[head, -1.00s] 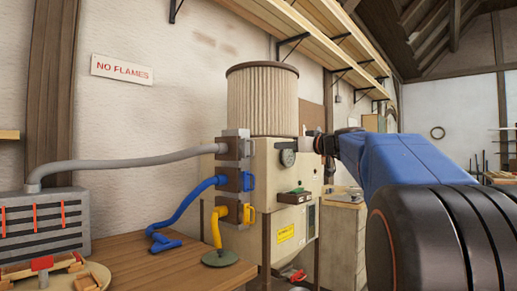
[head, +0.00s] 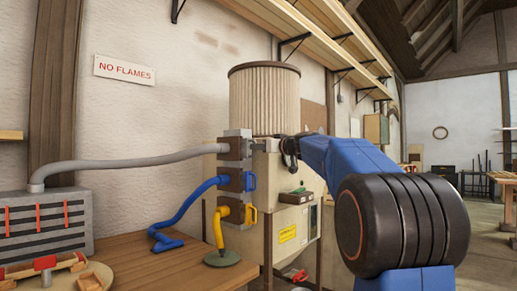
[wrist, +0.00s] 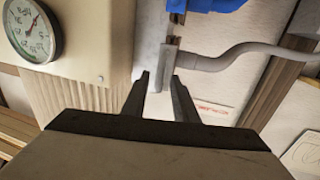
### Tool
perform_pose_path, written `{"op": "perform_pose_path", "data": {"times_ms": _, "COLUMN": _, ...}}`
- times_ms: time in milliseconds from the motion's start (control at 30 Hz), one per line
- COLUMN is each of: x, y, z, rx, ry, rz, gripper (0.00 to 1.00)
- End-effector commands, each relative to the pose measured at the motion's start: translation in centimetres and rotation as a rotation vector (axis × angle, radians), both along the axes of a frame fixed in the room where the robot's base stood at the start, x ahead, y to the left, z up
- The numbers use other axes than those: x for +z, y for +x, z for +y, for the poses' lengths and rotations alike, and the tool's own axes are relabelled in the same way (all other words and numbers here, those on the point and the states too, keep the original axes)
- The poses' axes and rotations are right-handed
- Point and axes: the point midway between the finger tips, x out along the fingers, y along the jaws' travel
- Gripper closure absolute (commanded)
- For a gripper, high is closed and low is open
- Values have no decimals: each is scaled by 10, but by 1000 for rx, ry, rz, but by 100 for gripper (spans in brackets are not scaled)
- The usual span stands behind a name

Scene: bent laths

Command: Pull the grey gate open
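The grey gate (head: 246,148) is the top one on an upright stack of gates, where the grey hose (head: 130,165) joins. Its handle is partly hidden by my gripper in the head view. My gripper (head: 257,147) is at the right side of this gate.
Below are the blue gate handle (head: 253,183) and yellow gate handle (head: 253,214). Behind stands a cream machine (head: 285,215) with a ribbed filter (head: 264,100) on top. A dial gauge (wrist: 32,30) is close by in the wrist view. A wooden bench (head: 150,265) lies at the front left.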

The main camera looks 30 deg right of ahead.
Motion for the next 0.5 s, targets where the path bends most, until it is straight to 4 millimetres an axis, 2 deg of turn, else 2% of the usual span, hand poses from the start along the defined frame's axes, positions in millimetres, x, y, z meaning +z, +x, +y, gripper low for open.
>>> {"op": "perform_pose_path", "data": {"times_ms": 133, "x": 0, "y": 9, "z": 2, "rx": 1, "ry": 0, "rz": 0, "gripper": 74}}
{"op": "perform_pose_path", "data": {"times_ms": 433, "x": 0, "y": 10, "z": 2, "rx": 0, "ry": 0, "rz": 0, "gripper": 74}}
{"op": "perform_pose_path", "data": {"times_ms": 467, "x": 0, "y": 10, "z": 2, "rx": 0, "ry": 0, "rz": 0, "gripper": 78}}
{"op": "perform_pose_path", "data": {"times_ms": 500, "x": 0, "y": 10, "z": 2, "rx": 0, "ry": 0, "rz": 0, "gripper": 88}}
